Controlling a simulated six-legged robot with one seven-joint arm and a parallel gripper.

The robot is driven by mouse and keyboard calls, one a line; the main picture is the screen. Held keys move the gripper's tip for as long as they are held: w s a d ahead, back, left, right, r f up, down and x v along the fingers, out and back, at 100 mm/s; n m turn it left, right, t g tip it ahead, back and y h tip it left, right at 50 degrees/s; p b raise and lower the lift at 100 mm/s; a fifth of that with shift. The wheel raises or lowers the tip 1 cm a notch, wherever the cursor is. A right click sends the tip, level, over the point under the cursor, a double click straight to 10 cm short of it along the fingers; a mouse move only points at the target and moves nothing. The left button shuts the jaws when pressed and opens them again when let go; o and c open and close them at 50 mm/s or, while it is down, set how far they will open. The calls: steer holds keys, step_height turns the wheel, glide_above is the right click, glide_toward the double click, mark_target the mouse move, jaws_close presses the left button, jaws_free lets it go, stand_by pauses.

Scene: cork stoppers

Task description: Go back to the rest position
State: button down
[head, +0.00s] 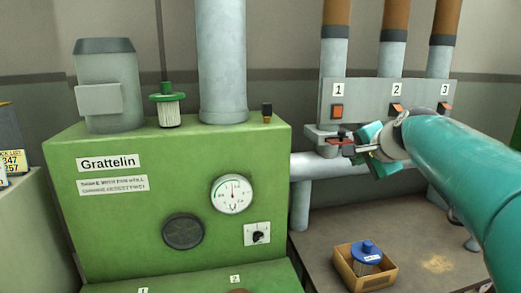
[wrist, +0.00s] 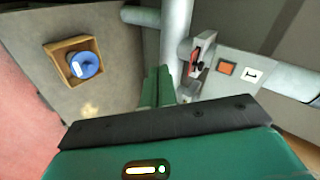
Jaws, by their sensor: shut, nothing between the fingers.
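My gripper (head: 370,148) is at the right in the head view, at the end of my teal arm, in front of the grey numbered panel (head: 366,93). In the wrist view my gripper (wrist: 158,76) has its two green fingers together, with nothing between them. A small grey fitting with a red part (wrist: 201,52) is just right of the fingertips in the wrist view. It also shows left of my gripper in the head view (head: 338,138). I cannot tell whether the fingers touch it. My arm hides part of the panel's lower right.
A green machine (head: 120,215) labelled Grattelin, with a gauge (head: 232,194) and a knob (head: 258,234), stands at left. An open box (head: 347,268) holding a blue-lidded jar (head: 366,251) sits on the grey surface (head: 323,243) below my arm. Pipes rise above the panel.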

steer(key=s+a+f+n+g, duration=0.1)
steer(key=s+a+f+n, duration=0.2)
steer(key=s+f, duration=0.4)
steer(key=s+a+f+n+g+h, duration=0.1)
steer(key=s+f+n, duration=0.4)
steer(key=s, duration=0.7)
steer(key=s+a+f+n+g, duration=0.3)
steer(key=s+a+f+n, duration=0.1)
steer(key=s+f, duration=0.4)
steer(key=shift+s+a+f+n+h, duration=0.35)
steer(key=shift+s+n, duration=0.15)
steer(key=shift+s, duration=0.5)
